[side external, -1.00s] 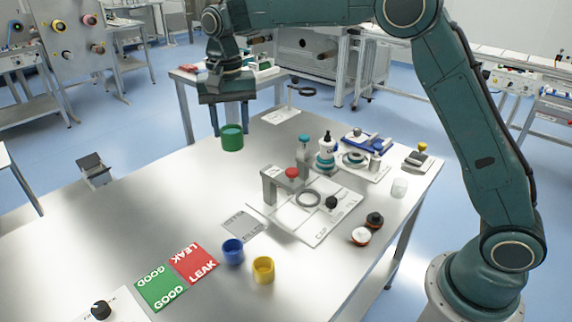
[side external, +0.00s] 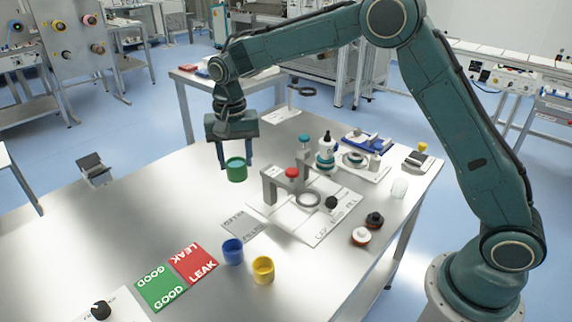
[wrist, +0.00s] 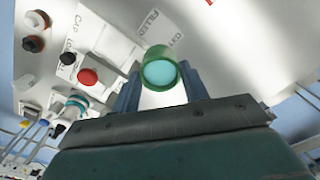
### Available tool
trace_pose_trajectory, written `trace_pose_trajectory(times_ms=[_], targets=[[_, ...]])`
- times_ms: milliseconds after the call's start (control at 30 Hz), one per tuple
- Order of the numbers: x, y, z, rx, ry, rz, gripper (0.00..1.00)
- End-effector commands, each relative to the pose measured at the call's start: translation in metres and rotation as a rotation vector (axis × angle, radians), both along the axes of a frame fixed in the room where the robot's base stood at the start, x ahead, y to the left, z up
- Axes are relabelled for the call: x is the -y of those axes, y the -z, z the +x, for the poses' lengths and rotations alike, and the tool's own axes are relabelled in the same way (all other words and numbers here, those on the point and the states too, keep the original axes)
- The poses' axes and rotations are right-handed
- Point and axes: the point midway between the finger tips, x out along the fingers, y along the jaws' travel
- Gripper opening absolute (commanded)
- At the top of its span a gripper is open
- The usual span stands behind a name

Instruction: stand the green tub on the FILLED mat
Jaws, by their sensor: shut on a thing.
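My gripper (side external: 235,160) is shut on the green tub (side external: 236,172), which hangs upright between the two fingers above the bench. In the wrist view, the tub (wrist: 160,70) sits between the fingertips, with a pale blue-green round surface inside it. The FILLED mat (side external: 241,227) is a grey, lettered rectangle flat on the bench, nearer the side camera than the tub. Its FILLED lettering (wrist: 151,19) shows beyond the tub in the wrist view. No object stands on the visible part of the mat.
A blue tub (side external: 232,251) and a yellow tub (side external: 263,270) stand close to the mat. Red LEAK (side external: 195,263) and green GOOD (side external: 161,288) mats lie to the left. A capping fixture with a red knob (side external: 292,173) stands right of the held tub.

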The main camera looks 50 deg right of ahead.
Motion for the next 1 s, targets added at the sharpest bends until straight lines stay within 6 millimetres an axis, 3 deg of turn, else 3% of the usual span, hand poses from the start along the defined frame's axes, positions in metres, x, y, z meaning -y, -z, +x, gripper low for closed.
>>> trace_pose_trajectory(times_ms=[500, 700, 1000], targets=[[0.0, 0.097, -0.001, -0.003, 0.0, 0.0, 0.21], [0.0, 0.115, 0.0, 0.0, 0.0, 0.0, 0.21], [0.0, 0.121, 0.0, 0.0, 0.0, 0.0, 0.21]])
